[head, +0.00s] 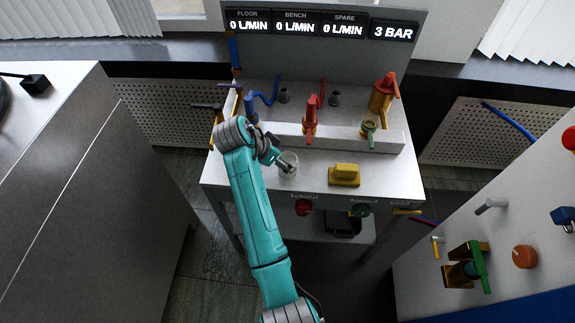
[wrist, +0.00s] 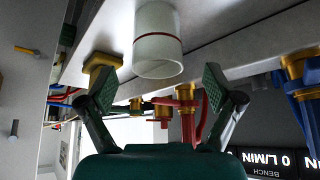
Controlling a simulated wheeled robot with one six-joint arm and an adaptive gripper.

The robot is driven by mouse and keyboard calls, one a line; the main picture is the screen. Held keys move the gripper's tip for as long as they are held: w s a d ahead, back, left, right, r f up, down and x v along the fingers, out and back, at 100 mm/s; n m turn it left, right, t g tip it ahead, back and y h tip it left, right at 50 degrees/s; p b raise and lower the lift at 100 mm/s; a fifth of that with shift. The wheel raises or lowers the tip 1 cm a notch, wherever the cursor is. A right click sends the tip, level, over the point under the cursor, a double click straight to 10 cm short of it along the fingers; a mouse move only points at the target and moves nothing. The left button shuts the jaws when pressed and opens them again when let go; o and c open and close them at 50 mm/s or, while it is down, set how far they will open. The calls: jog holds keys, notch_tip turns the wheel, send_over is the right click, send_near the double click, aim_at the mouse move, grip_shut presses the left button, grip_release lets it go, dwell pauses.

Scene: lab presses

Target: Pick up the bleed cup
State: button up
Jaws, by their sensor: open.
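The bleed cup (head: 288,168) is a small, pale, translucent cup. It stands near the front left of the bench top (head: 315,180). In the wrist view, which shows the bench upside down, the cup (wrist: 157,38) has a thin red line around it. My gripper (head: 281,161) reaches in from the left, low over the bench and close beside the cup. In the wrist view my gripper (wrist: 160,84) is open and empty, with one finger to each side of the cup's line. I cannot tell whether the fingertips reach past its near wall. The cup is partly hidden in the head view.
A yellow block (head: 344,175) sits right of the cup. Behind stands a raised ledge with a blue fitting (head: 251,108), a red valve (head: 311,118), a green valve (head: 369,132) and a red-orange fitting (head: 381,96). A readout panel (head: 318,45) rises behind. The front strip between cup and block is clear.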

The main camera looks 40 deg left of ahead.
jog(key=x, duration=0.5)
jog(key=shift+s+d, duration=0.1)
jog(key=shift+d, duration=0.05)
jog(key=c, duration=1.2)
jog(key=shift+c, duration=0.2)
